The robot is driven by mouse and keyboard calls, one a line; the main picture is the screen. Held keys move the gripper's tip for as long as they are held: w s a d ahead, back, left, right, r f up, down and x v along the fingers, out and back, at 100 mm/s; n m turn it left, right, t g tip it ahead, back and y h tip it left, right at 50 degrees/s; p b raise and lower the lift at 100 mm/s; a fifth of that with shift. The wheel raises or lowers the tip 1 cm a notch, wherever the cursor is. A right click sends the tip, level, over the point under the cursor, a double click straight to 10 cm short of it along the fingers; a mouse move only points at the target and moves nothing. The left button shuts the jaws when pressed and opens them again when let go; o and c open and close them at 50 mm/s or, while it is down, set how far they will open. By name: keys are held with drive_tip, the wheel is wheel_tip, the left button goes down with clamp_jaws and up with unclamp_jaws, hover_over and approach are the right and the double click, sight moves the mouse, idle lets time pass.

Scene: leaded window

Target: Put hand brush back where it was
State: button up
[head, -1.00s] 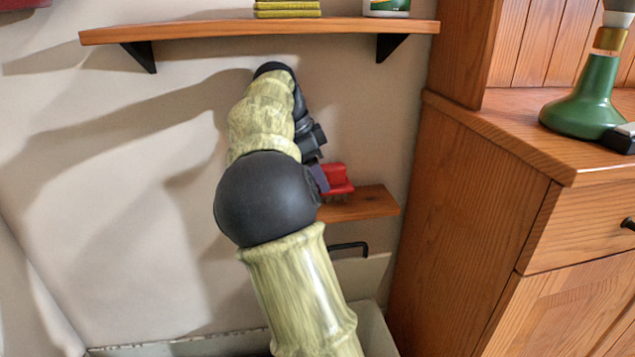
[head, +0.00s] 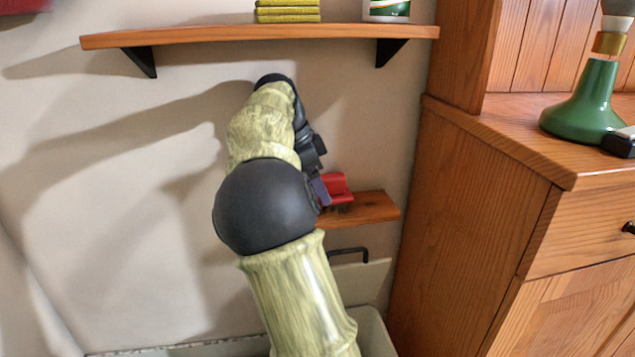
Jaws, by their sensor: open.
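A red object (head: 338,184), which looks like the hand brush, is at the left part of the small wooden shelf (head: 372,207). Its lower part is dark and seems to meet the shelf top, but I cannot tell for sure that it rests there. My gripper (head: 321,189) is right at the brush's left side, mostly hidden behind my own arm. Only a small purplish piece of it shows, close against the red. The jaws are open, and whether they still touch the brush cannot be seen.
A long wooden shelf (head: 230,37) above holds a green stack (head: 288,11) and a white-and-green container (head: 387,9). A wooden cabinet (head: 470,220) stands close on the right, with a green lamp-like object (head: 585,105) on it. A pale bin (head: 372,330) is below.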

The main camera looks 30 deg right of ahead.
drive_tip(key=shift+b, duration=0.55)
drive_tip(key=p+v, duration=0.2)
drive_tip(key=v, duration=0.1)
drive_tip(key=p+v, duration=0.2)
drive_tip(key=shift+d+r+p, duration=0.1)
drive_tip(key=shift+r+p, duration=0.3)
drive_tip(key=shift+r, duration=0.1)
drive_tip(key=w+a+p, duration=0.3)
drive_tip(key=a+p, duration=0.2)
drive_tip(key=a, duration=0.6)
drive_tip(key=shift+a+f, duration=0.3)
drive_tip(key=shift+a, duration=0.1)
drive_tip(key=shift+w, duration=0.1)
